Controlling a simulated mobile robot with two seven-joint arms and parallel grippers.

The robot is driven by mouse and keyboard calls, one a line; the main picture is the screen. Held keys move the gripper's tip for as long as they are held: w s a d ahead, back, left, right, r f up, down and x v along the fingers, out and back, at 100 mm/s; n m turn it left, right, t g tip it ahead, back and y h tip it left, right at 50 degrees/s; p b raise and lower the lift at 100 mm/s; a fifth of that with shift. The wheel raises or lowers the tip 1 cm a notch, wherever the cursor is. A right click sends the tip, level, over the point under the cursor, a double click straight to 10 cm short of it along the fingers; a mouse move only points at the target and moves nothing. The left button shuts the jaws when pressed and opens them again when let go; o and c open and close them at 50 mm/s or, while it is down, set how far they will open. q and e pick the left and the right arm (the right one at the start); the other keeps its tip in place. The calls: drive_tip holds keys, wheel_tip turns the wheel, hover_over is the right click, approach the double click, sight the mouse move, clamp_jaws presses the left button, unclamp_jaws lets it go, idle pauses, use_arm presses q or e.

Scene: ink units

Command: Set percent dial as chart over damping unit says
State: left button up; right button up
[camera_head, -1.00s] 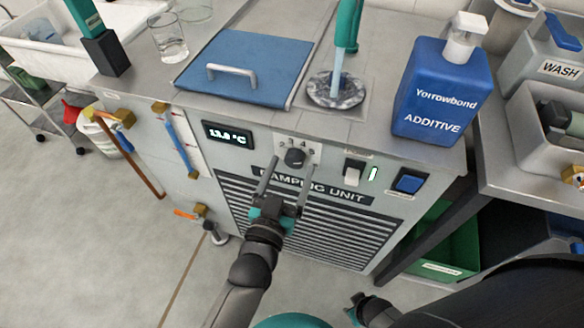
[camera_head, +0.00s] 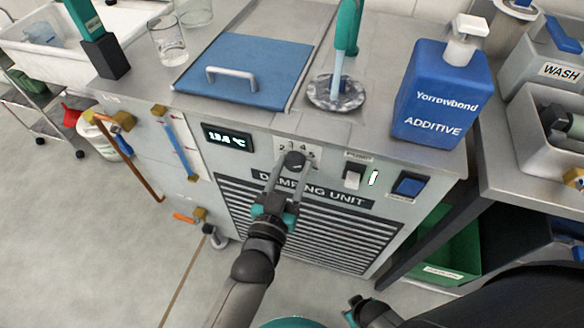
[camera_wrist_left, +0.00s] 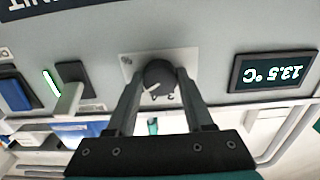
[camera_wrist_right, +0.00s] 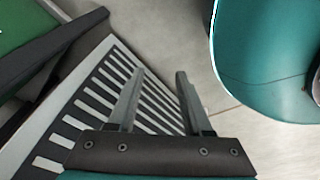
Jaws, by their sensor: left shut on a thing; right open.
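The damping unit (camera_head: 340,212) is a grey cabinet with a slatted front. Its black percent dial (camera_head: 294,160) sits on a pale plate with small numbers, left of the pump switch. My left gripper (camera_head: 284,168) has its fingers on either side of the dial and is shut on it; the left wrist view also shows the dial (camera_wrist_left: 159,76) between the fingertips, with a white pointer mark. No chart can be made out in these frames. My right gripper (camera_wrist_right: 160,88) is open and empty in front of the slatted grille.
A temperature display (camera_head: 227,137) reads about 13.5 °C. A white switch (camera_head: 353,176) and a blue switch (camera_head: 409,185) are right of the dial. A blue Yorrowbend additive bottle (camera_head: 436,95), a blue lid (camera_head: 240,68) and a glass beaker (camera_head: 168,42) stand on top.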

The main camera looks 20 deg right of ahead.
use_arm(q)
clamp_jaws()
drive_tip(key=shift+n, duration=0.3)
use_arm(e)
drive_tip(key=shift+s, duration=0.1)
use_arm(q)
drive_tip(key=shift+n+p, duration=0.3)
drive_tip(key=shift+n, duration=0.2)
drive_tip(key=shift+n+p, duration=0.35)
drive_tip(key=shift+n, duration=2.75)
use_arm(e)
drive_tip(key=shift+s+d+f, duration=0.15)
drive_tip(key=shift+s+d, duration=0.45)
drive_tip(key=shift+s, duration=0.2)
drive_tip(key=shift+s+d+f, duration=0.15)
drive_tip(key=shift+s+d, duration=0.4)
drive_tip(key=shift+s, duration=0.2)
